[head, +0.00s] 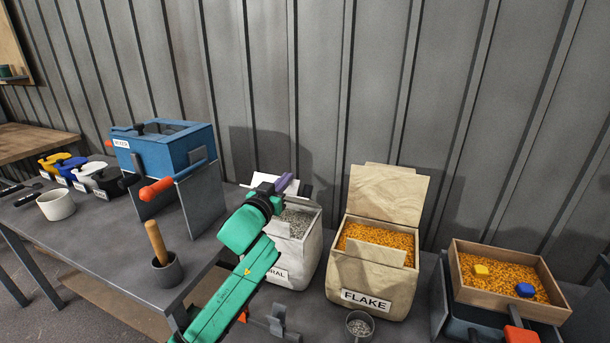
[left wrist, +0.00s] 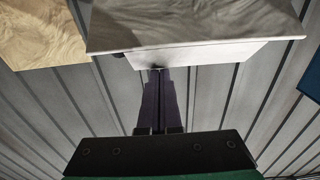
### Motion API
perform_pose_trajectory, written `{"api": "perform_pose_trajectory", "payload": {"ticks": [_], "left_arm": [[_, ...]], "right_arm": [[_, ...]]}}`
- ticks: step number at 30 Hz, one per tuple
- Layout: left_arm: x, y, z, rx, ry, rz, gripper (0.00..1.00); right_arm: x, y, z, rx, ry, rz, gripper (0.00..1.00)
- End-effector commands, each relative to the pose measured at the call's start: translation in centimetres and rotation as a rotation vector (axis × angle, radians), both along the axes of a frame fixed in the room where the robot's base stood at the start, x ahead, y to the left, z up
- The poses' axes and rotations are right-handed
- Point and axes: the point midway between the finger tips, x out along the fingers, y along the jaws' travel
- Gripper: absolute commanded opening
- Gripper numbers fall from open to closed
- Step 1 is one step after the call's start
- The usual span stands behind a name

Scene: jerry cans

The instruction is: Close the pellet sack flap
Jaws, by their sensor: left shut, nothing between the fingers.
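The white pellet sack (head: 295,262), with a partly hidden label ending in "RAL", stands open with grey pellets (head: 297,222) inside. Its pale flap (head: 262,181) shows at the back of the sack, partly hidden by my gripper. My left gripper (head: 285,182) is over the sack, its purple fingers shut and empty, by the flap. In the left wrist view the fingers (left wrist: 159,76) reach to the edge of a pale panel, which looks like the flap (left wrist: 200,52); I cannot tell whether they touch it. My right gripper is not in view.
A FLAKE sack (head: 372,283) with its flap (head: 388,194) up stands to the right. Beyond it is a wooden tray (head: 510,303) of orange flakes. A blue box machine (head: 165,150), a mallet in a cup (head: 158,245) and small cans stand left. A ribbed wall is behind.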

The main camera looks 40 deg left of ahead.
Motion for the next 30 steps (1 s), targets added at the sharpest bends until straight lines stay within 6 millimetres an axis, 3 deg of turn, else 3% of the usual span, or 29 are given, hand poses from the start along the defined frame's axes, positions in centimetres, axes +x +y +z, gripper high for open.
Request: {"api": "perform_pose_trajectory", "payload": {"ticks": [1, 9, 17, 21, 30], "left_arm": [[-0.4, 0.0, -2.7, 0.004, -0.036, 0.004, 0.00], [-2.7, -0.8, -5.3, 0.081, -0.259, 0.005, 0.00], [-4.2, -1.3, -7.2, 0.086, -0.259, 0.004, 0.00], [-4.6, -1.5, -7.9, 0.087, -0.259, 0.003, 0.00], [-4.7, -1.5, -7.7, 0.091, -0.264, 0.002, 0.00]], "right_arm": [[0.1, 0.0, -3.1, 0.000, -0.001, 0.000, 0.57], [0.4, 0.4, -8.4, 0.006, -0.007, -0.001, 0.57], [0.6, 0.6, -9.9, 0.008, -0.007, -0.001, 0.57], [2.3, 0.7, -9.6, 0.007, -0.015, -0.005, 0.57], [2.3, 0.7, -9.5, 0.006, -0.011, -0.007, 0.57]]}}
